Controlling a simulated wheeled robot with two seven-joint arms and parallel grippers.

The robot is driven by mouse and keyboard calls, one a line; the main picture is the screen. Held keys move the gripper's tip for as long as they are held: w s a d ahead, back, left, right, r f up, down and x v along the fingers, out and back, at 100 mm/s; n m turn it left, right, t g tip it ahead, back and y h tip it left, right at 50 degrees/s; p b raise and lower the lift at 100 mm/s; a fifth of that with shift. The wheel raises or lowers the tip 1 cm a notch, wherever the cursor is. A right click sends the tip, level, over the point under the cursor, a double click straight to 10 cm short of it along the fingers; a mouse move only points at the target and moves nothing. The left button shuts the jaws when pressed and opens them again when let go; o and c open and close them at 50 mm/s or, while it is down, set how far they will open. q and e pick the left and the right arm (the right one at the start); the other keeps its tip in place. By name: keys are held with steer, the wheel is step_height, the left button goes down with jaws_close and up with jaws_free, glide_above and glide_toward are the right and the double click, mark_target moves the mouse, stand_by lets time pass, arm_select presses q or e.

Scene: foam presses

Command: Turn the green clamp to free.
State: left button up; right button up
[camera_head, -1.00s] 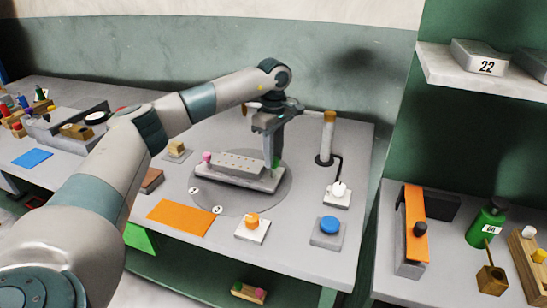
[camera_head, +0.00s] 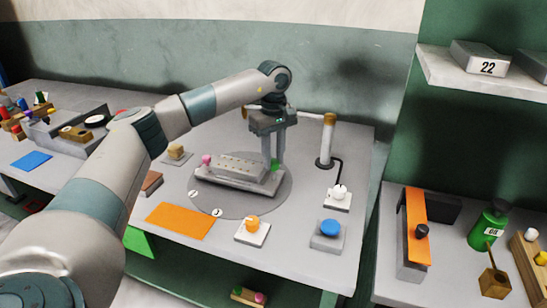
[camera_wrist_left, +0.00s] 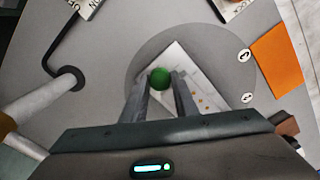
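The green clamp (camera_head: 275,165) is at the right end of the grey press block (camera_head: 239,166), and a pink clamp (camera_head: 206,160) is at its left end. My left gripper (camera_head: 274,160) points down over the green clamp with its fingers apart. In the left wrist view the round top of the green clamp (camera_wrist_left: 160,78) shows just beyond and between the fingertips (camera_wrist_left: 160,88). I cannot tell whether either finger touches it. The clamp's lower part and its pointing direction are hidden. My right gripper is not in view.
The block sits on a round grey plate (camera_head: 255,206) with labels. A white post (camera_head: 327,138) stands to the right, near a white knob (camera_head: 339,191). An orange knob (camera_head: 252,222), a blue button (camera_head: 330,228) and an orange mat (camera_head: 180,220) are in front.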

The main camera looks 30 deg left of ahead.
mark_target(274, 161)
arm_select(q)
steer(key=o, duration=0.4)
steer(key=shift+c, duration=0.2)
steer(key=shift+r, duration=0.8)
step_height(274, 161, up, 4)
steer(key=shift+r+b, duration=0.1)
steer(key=shift+b, duration=0.5)
step_height(274, 161, up, 12)
steer(key=shift+b, duration=0.3)
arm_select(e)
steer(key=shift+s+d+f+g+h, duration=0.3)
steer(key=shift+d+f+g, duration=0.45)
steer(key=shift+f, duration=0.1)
